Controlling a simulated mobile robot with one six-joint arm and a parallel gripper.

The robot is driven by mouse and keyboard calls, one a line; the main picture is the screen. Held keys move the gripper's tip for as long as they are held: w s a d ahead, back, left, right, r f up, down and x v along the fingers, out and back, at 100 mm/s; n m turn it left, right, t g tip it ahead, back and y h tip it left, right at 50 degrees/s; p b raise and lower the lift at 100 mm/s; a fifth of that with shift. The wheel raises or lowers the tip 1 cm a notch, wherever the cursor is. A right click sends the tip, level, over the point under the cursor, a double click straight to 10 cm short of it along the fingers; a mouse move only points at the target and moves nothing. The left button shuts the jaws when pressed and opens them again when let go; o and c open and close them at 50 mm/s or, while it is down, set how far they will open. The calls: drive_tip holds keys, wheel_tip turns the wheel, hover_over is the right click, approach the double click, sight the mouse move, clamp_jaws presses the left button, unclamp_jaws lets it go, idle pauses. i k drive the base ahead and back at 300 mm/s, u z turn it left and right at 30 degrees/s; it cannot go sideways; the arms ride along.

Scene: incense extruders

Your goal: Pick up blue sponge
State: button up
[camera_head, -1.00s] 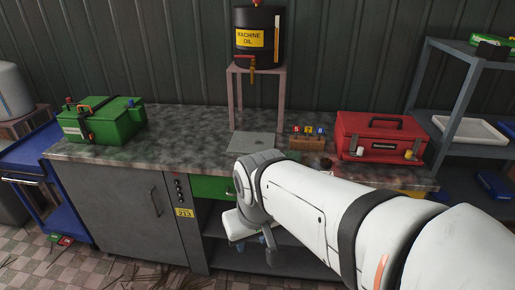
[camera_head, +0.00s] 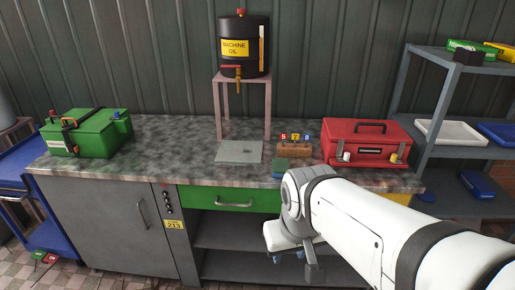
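A small flat block (camera_head: 280,168), dark green with a bluish front, lies on the worktop in front of the wooden number block. It may be the sponge, but its colour is hard to tell. Part of it is close to my arm's outline. No plainly blue sponge shows. My gripper (camera_head: 296,262) hangs at the end of my white arm, in front of the cabinet and below the worktop edge. Its fingers are small and partly hidden by the wrist, so I cannot see whether they are open or shut.
On the worktop (camera_head: 180,150) are a green toolbox (camera_head: 85,135), a grey plate (camera_head: 240,151), a wooden number block (camera_head: 293,150) and a red toolbox (camera_head: 366,143). A black oil barrel (camera_head: 243,45) stands on a stand. Shelves (camera_head: 455,95) at right hold trays.

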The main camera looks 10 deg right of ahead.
sight(279, 166)
drive_tip(key=u, duration=0.05)
drive_tip(key=i, duration=1)
drive_tip(key=z, duration=0.05)
